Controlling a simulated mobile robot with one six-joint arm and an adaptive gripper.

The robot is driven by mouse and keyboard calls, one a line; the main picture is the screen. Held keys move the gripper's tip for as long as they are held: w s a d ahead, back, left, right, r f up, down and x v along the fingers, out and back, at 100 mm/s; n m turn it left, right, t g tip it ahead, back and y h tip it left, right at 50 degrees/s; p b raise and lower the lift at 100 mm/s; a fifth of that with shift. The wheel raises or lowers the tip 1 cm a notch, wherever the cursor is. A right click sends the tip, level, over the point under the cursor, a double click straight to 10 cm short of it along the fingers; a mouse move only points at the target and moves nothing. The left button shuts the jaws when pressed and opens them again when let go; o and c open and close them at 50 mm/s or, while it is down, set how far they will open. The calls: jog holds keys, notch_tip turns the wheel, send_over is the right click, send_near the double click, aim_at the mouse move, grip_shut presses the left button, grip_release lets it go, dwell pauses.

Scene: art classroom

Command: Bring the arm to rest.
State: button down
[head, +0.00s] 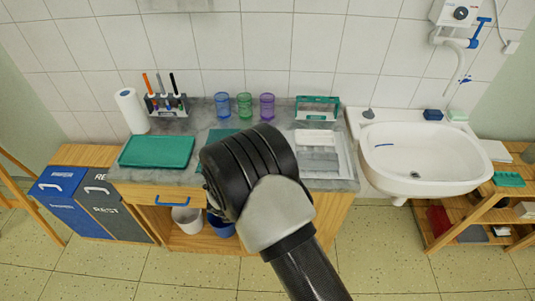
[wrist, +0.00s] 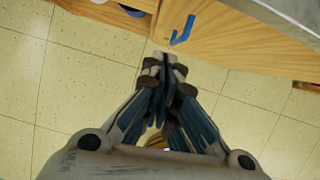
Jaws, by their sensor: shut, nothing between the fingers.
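My gripper (wrist: 163,65) shows in the wrist view with its fingers together and nothing between them. It hangs over the tiled floor, close in the picture to a wooden cabinet front with a blue handle (wrist: 183,30). I cannot tell whether the fingertips touch the cabinet. In the head view my dark arm rises from the bottom middle and covers the centre of the counter (head: 190,126). The gripper itself is hidden there behind the arm.
On the counter are a teal tray (head: 157,151), a paper roll (head: 132,111), a marker holder (head: 167,103), coloured cups (head: 244,106) and a compartment tray (head: 345,160). A sink (head: 425,160) stands to the right. Bins (head: 62,190) stand to the left. The floor in front is clear.

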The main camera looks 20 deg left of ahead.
jog(key=shift+s, duration=0.1)
jog(key=w+d+r+n+y, duration=0.15)
jog(key=r+n, duration=0.25)
jog(key=r, duration=0.5)
jog(key=w+d+r+n+t+y, duration=0.1)
jog(key=w+d+r+n, duration=0.2)
jog(key=r, duration=0.6)
jog(key=w+d+r+n+y, duration=0.15)
jog(key=r+n, duration=0.25)
jog(key=r, duration=0.5)
jog(key=s+d+r+n+y, duration=0.1)
jog(key=s+d+r+n, duration=0.1)
jog(key=d+r+n, duration=0.45)
jog(key=s+d+r+n+h, duration=0.2)
jog(key=s+d+n, duration=0.5)
jog(key=s+d, duration=0.4)
jog(key=s+d+r+n+h, duration=0.2)
jog(key=s+d+n+h, duration=0.2)
jog(key=s+d+n, duration=0.3)
jog(key=s+d, duration=0.4)
jog(key=d, duration=0.6)
jog(key=shift+s+d+r+g+h, duration=0.15)
jog(key=shift+s+r+g+h, duration=0.15)
jog(key=shift+s, duration=0.1)
